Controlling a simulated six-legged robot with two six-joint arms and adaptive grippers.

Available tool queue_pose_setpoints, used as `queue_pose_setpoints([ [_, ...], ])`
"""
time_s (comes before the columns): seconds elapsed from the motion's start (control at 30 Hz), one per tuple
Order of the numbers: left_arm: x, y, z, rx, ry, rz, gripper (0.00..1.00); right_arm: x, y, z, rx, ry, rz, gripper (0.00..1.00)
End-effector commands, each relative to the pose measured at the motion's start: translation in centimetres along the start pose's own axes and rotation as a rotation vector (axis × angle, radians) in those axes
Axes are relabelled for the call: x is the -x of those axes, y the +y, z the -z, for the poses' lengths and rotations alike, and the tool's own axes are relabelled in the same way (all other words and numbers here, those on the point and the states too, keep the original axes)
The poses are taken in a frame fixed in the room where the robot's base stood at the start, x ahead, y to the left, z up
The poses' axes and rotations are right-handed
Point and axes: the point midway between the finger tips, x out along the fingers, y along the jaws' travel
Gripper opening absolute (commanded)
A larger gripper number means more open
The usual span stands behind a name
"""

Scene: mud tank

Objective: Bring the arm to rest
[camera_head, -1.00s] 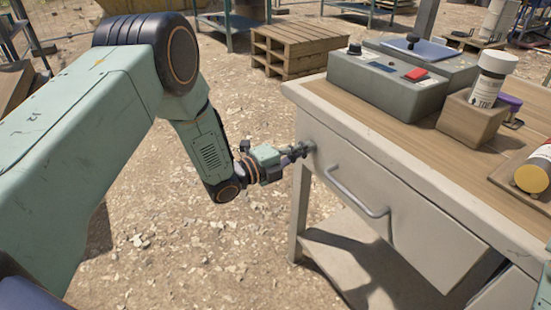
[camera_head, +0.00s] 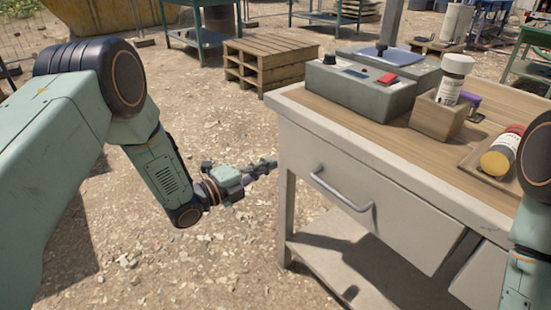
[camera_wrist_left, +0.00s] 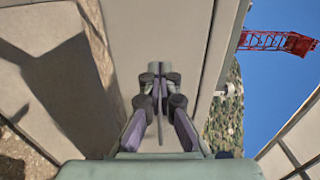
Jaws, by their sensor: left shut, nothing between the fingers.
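My left gripper (camera_head: 262,168) is shut and empty in the head view. It points right toward the left side of the workbench, and its tip shows close to the bench's left edge. In the left wrist view its fingers (camera_wrist_left: 159,85) are together in front of a pale bench surface, with nothing between them. My left arm (camera_head: 160,165) comes in from the left and bends down at the elbow. Part of my right arm (camera_head: 525,250) shows at the right edge of the head view; its gripper is out of view.
The workbench (camera_head: 350,165) with a drawer handle (camera_head: 343,192) fills the right. On it stand a grey control box (camera_head: 360,95), a bottle in a wooden block (camera_head: 437,118) and a tray holding a yellow-capped bottle (camera_head: 500,152). A pallet stack (camera_head: 268,62) stands behind. Gravel ground left of the bench is clear.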

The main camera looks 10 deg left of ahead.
Motion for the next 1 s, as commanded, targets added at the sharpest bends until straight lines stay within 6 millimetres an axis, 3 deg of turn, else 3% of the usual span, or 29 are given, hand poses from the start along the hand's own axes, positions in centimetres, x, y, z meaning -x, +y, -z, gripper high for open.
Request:
queue_pose_setpoints([
  [0.1,2.5,-0.3,-0.1,0.005,-0.004,-0.002,0.00,1.3,0.0,0.0,0.000,0.001,0.000,0.69],
  [0.3,5.3,-0.2,-0.1,0.001,-0.003,0.000,0.00,2.2,0.0,0.0,0.000,0.000,0.000,0.69],
  [0.67,6.7,0.1,0.0,0.032,0.001,-0.003,0.00,2.5,0.0,0.0,0.000,0.000,0.000,0.69],
  [0.83,7.2,2.1,-0.7,0.295,-0.071,-0.087,0.00,2.5,0.0,0.0,0.000,0.000,0.000,0.69],
  [1.0,9.6,7.2,-0.2,0.754,-0.293,-0.247,0.00,2.6,0.0,0.0,0.000,0.000,0.000,0.69],
])
